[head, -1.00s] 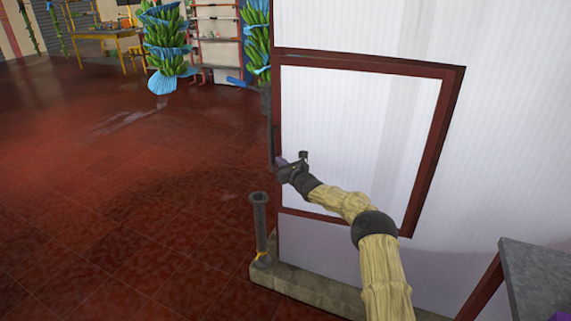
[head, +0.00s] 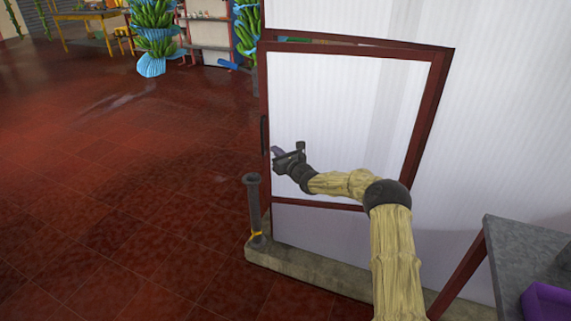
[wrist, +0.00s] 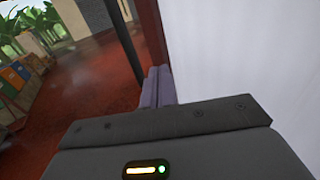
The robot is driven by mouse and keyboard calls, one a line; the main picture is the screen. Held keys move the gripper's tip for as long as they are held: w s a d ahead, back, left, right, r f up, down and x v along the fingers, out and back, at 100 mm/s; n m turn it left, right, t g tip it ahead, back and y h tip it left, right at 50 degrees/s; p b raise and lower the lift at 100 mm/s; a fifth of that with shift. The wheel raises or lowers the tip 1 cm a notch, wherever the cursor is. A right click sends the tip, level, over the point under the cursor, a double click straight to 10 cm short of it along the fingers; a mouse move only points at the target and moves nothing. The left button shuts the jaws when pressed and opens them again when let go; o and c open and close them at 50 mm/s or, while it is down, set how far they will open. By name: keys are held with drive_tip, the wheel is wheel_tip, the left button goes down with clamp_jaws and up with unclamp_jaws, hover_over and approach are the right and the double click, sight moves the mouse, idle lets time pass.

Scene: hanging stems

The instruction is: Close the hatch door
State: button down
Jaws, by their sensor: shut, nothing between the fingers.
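The hatch door (head: 345,115) is a white panel in a dark red frame. It stands slightly ajar, with a narrow gap along its top edge and its left edge out past the wall. Its dark upright handle (head: 264,135) is on the left side. My gripper (head: 277,154) is shut and empty, in front of the panel's left part, just right of the handle. In the wrist view my fingers (wrist: 158,86) are together beside the red frame (wrist: 152,35) and white panel (wrist: 215,50). I cannot tell whether they touch the door.
A dark post (head: 254,208) stands on a stone curb (head: 300,272) below the door's left edge. A grey table (head: 535,255) with a purple bin (head: 548,302) is at the lower right. Hanging banana stems (head: 153,35) are at the back. The red tiled floor (head: 120,190) at left is open.

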drive_tip(key=s+a+v, duration=0.1)
drive_tip(key=v, duration=0.7)
drive_tip(key=shift+a, duration=0.25)
